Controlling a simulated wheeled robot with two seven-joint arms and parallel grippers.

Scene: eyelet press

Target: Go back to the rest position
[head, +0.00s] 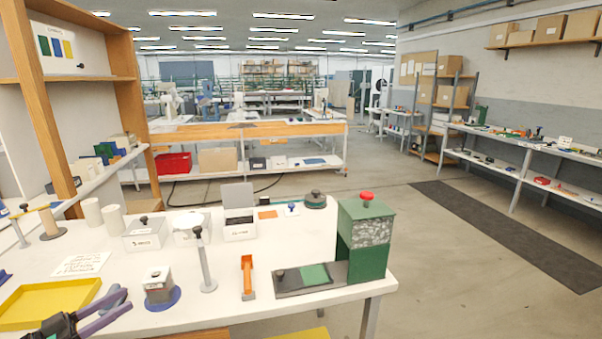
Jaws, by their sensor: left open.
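My left gripper (122,301) is at the lower left of the head view, above the near edge of the white table (225,297). Its two fingers point right and are apart, with nothing seen between them. It is just right of the yellow tray (30,302), in front of a small grey and white device on a blue round base (160,290). My right gripper is not in the view. The green press (366,240) with a red knob stands at the table's right end, with a grey plate and green pad (314,275) beside it.
An orange holder (247,277), a grey post (204,262), white boxes (145,234) and white cylinders (92,213) stand on the table. A wooden shelf frame (133,100) rises at the left. The floor (440,290) to the right is clear.

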